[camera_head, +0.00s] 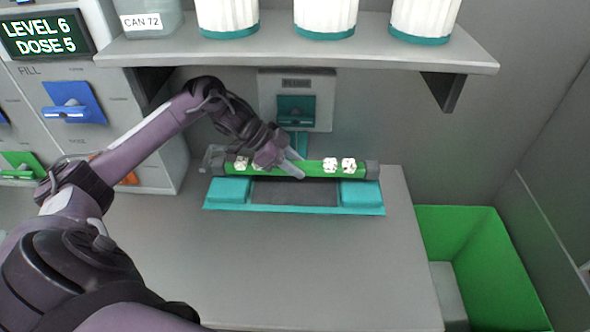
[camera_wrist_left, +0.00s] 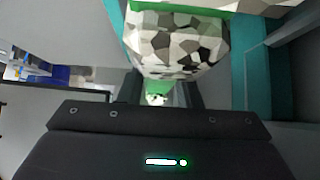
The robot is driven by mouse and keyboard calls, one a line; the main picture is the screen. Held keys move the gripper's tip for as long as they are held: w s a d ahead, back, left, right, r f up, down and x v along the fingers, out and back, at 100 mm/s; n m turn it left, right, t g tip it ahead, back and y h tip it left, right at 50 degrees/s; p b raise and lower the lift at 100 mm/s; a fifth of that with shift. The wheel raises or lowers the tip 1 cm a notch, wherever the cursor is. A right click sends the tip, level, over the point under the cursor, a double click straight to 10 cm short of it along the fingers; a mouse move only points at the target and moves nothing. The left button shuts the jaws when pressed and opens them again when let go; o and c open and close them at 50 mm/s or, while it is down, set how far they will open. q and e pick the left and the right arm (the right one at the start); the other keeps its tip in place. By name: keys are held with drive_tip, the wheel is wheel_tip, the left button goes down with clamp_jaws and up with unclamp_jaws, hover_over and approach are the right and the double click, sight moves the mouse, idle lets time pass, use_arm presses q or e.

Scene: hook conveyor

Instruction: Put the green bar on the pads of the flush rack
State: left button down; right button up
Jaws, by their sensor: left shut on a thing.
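The green bar (camera_head: 315,169) has dark end caps and white speckled pieces along it. It lies level across the picture in the head view, over the back part of the flush rack (camera_head: 295,209). The rack is teal with a left pad (camera_head: 229,190) and a right pad (camera_head: 361,193). Whether the bar touches the pads I cannot tell. My left gripper (camera_head: 292,168) is shut on the bar near its middle. In the left wrist view a speckled piece (camera_wrist_left: 175,45) fills the top middle, with a strip of green above it. My right gripper is out of view.
A wall unit marked FLUSH (camera_head: 296,85) stands behind the rack. A shelf (camera_head: 300,55) with white containers overhangs it. Dispensers with a blue handle (camera_head: 72,108) are at left. A green bin (camera_head: 480,240) stands at right. The counter front (camera_head: 300,270) is clear.

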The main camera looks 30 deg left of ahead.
use_arm(q)
drive_tip(key=shift+w+a, duration=0.2)
drive_tip(key=shift+w, duration=0.2)
drive_tip(key=shift+f+p, duration=0.3)
drive_tip(key=shift+f, duration=1.45)
drive_tip(key=shift+f, duration=0.15)
drive_tip(key=c, duration=1)
unclamp_jaws()
drive_tip(key=shift+s, duration=0.1)
drive_tip(key=shift+c, duration=0.2)
drive_tip(key=shift+r, duration=0.2)
drive_tip(key=b+v, duration=0.1)
drive_tip(key=v, duration=0.5)
drive_tip(key=shift+a, duration=0.2)
drive_tip(key=shift+s+a+r, duration=0.25)
drive_tip(key=shift+r, duration=0.25)
